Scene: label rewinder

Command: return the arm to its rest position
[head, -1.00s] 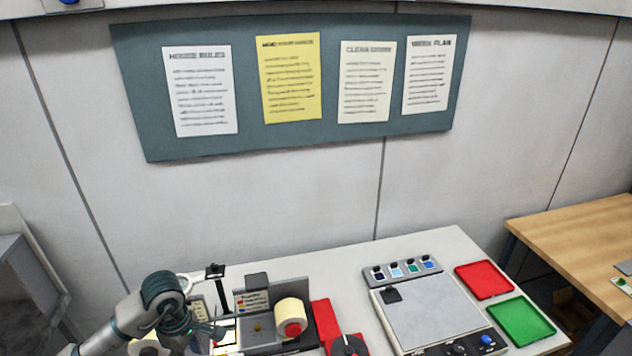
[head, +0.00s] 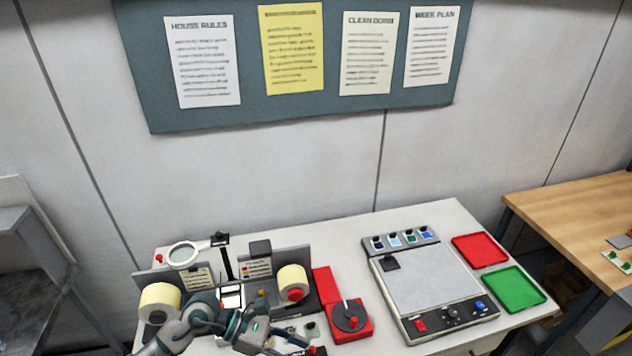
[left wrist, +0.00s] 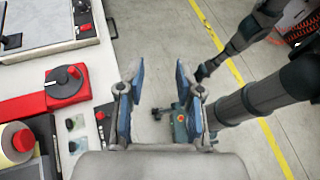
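My left arm comes in from the lower left of the head view. My left gripper (head: 300,343) is low in the picture, in front of the label rewinder (head: 262,292). In the left wrist view the two blue-lined fingers of my left gripper (left wrist: 157,75) stand apart with nothing between them. The rewinder carries a cream label roll (head: 160,300) on the left and another cream roll (head: 293,280) with a red hub on the right. My arm partly covers the rewinder's front. I cannot make out my right gripper.
A red box with a black dial (head: 350,318) stands right of the rewinder. Further right are a grey flat-topped device (head: 428,282), a red tray (head: 480,250) and a green tray (head: 514,289). A ring magnifier (head: 184,253) stands at the back left. A wooden table (head: 570,215) is at right.

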